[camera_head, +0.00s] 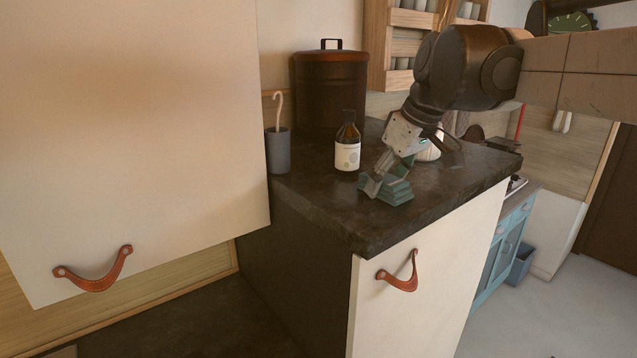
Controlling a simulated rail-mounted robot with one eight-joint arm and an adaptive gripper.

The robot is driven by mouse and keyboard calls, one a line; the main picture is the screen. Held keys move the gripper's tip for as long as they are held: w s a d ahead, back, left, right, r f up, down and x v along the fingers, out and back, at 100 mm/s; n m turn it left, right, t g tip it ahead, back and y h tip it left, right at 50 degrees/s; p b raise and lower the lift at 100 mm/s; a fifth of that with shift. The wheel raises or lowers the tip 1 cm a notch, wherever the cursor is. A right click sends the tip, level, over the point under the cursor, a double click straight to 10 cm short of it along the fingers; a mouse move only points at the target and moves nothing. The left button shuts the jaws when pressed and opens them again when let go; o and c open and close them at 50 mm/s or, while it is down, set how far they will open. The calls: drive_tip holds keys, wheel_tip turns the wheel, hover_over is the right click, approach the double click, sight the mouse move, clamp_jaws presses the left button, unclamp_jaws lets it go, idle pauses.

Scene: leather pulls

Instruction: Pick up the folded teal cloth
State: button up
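The folded teal cloth (398,193) lies on the dark stone countertop (318,203), near its front edge. My gripper (376,182) reaches down from the upper right, with its fingertips at the left and back side of the cloth. One grey finger overlaps the cloth's left end in the picture. The other finger is hard to make out against the cloth, so I cannot tell whether the fingers grip it. The cloth appears to rest on the counter, and its back part is partly hidden by my gripper.
A brown bottle with a white label (347,143) stands left of my gripper. A grey cup (278,151) and a large dark lidded canister (329,88) stand farther back. A white rounded object (430,151) is behind my gripper. A cream cabinet door with a leather pull (140,130) fills the left.

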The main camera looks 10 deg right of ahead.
sight(384, 178)
drive_tip(key=shift+f, duration=0.1)
drive_tip(key=shift+c, duration=1.4)
drive_tip(key=shift+w+r, duration=0.1)
drive_tip(key=shift+r, duration=0.4)
drive_tip(key=r, duration=0.2)
drive_tip(key=r+b, duration=0.1)
drive_tip(key=shift+a+r, duration=0.25)
drive_tip(key=shift+r, duration=0.1)
drive_tip(key=s+a+r+b, duration=0.1)
drive_tip(key=s+a+r, duration=0.1)
drive_tip(key=a+r, duration=0.4)
drive_tip(key=a, duration=0.5)
drive_tip(key=shift+s+r, duration=0.2)
drive_tip(key=shift+r, duration=0.15)
drive_tip(key=o, duration=0.5)
drive_tip(key=c, duration=0.4)
